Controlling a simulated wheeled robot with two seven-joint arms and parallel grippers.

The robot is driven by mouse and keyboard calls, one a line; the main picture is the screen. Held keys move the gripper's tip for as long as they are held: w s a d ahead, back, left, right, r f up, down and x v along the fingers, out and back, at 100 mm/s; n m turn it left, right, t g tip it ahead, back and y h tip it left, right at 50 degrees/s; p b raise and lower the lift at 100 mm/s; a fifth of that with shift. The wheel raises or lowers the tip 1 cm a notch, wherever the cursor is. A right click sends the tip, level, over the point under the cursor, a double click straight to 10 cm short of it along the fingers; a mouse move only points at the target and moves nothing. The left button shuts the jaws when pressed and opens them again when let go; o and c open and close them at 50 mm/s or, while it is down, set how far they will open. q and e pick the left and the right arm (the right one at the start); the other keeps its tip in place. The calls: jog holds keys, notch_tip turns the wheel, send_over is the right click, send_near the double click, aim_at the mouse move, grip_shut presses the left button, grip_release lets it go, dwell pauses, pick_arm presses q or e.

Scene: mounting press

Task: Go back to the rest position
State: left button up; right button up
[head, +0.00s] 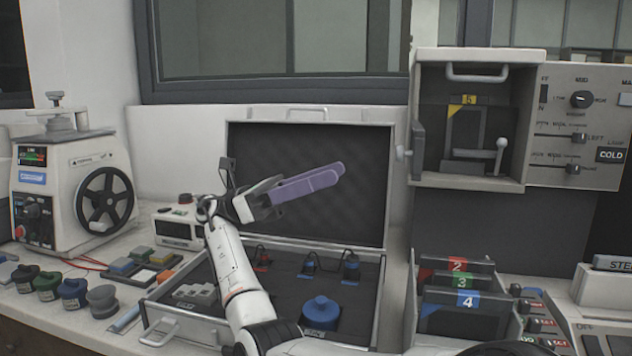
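My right gripper (341,173) is up in front of the open case's dark lid, pointing right. Its two long purple fingers lie close together and overlap from this side, so I cannot tell whether they are open or shut. I see no object between or beyond them. The white arm rises from the bottom edge, across the front of the case, to the gripper. My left gripper is not in view.
The open case (215,335) holds a blue knob (320,312) and several small parts. A machine with a black handwheel (104,200) stands left. A cabinet (468,185) with a lever and numbered holders (466,300) stand right. Coloured pots (73,292) line the front left.

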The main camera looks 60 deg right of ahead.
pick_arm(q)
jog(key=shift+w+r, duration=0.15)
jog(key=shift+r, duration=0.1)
